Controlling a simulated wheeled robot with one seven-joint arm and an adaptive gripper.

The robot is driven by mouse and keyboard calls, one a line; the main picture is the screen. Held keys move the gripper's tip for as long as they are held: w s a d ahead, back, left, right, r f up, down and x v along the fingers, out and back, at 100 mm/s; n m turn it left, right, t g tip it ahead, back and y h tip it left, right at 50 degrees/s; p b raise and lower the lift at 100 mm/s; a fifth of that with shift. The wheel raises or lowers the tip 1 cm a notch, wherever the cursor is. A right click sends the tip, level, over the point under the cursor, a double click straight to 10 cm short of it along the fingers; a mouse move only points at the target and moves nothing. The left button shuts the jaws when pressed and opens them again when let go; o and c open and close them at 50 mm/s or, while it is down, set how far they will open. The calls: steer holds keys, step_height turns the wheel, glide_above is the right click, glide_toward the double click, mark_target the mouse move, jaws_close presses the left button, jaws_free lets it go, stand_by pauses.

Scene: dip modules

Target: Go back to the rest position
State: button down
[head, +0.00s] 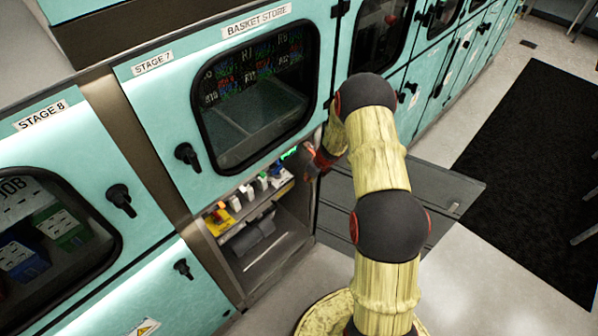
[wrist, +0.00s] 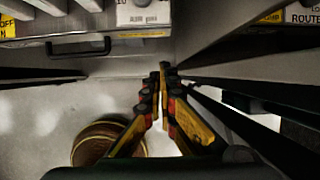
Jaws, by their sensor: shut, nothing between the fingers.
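My gripper (wrist: 162,72) is shut and empty in the wrist view, its yellow-and-black fingers meeting at the tips. In the head view my gripper (head: 314,164) is small and partly hidden by my wrist. It is at the right edge of the open lower compartment (head: 283,243), below the BASKET STORE window. My arm bends over from the front and reaches down to the left towards the cabinet.
Several coloured modules (head: 238,200) sit on a shelf in the open compartment. Its grey door (head: 452,190) stands open to the right, behind my arm. A handle (wrist: 78,47) and labelled panels are close in the wrist view. Open floor lies right of the arm.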

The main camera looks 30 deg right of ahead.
steer(key=shift+r, duration=0.15)
steer(key=s+a+r+n+g+y, duration=0.2)
steer(key=s+a+r+n+g, duration=0.15)
steer(key=s+a+n, duration=0.55)
steer(key=s+a+r+n+t+h+b, duration=0.1)
steer(key=s+a+r+n, duration=0.2)
steer(key=s+r+n, duration=0.4)
steer(key=s+a+r+n+t+h+b, duration=0.1)
steer(key=s+a+r+n, duration=0.3)
steer(key=r, duration=1.3)
steer(key=s+a+r+n+t+h+b, duration=0.1)
steer(key=s+a+r+n+t+b, duration=0.2)
steer(key=s+r+n, duration=0.9)
steer(key=s+a+r, duration=0.1)
steer(key=s, duration=0.2)
steer(key=shift+s, duration=0.15)
